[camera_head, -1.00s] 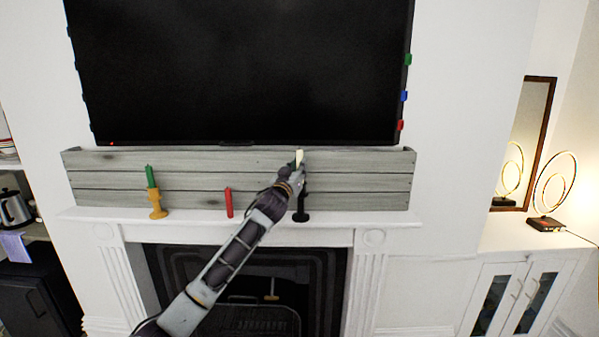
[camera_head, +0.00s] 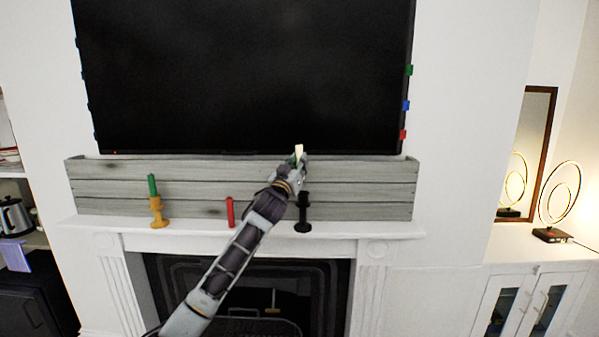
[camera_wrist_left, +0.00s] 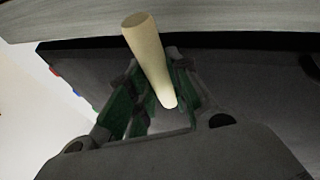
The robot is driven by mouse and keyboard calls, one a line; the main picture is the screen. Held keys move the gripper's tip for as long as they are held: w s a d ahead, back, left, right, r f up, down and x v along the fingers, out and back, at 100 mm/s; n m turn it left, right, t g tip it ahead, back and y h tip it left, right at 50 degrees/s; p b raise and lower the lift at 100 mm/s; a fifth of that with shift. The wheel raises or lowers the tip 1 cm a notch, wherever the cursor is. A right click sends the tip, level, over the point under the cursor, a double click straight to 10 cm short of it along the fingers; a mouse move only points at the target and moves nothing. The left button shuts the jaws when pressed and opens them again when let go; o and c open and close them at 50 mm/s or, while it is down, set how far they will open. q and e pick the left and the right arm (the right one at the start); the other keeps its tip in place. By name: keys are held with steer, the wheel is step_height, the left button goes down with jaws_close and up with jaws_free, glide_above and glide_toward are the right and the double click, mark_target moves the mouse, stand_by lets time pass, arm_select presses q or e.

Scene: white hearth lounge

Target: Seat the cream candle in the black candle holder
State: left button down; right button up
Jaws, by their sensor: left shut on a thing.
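The black candle holder (camera_head: 303,215) stands upright on the mantel, below the gripper. My gripper and wrist hide part of the space above it. The candle is apart from the holder. My right gripper is in neither view.
A yellow holder (camera_head: 158,214) with a green candle (camera_head: 152,185) and a red candle (camera_head: 230,212) stand on the white mantel (camera_head: 385,231). Grey planks (camera_head: 350,190) back the mantel. The television (camera_head: 240,75) hangs above. The mantel right of the black holder is clear.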

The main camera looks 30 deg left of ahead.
arm_select(q)
steer(key=s+d+r+g+b, duration=0.1)
steer(key=s+d, duration=0.1)
steer(key=s, duration=0.8)
steer(key=s+d+r+g+b, duration=0.1)
steer(key=s+d+g, duration=0.1)
steer(key=s, duration=0.8)
steer(key=shift+s+d+r+h, duration=0.3)
steer(key=shift+s+r, duration=0.05)
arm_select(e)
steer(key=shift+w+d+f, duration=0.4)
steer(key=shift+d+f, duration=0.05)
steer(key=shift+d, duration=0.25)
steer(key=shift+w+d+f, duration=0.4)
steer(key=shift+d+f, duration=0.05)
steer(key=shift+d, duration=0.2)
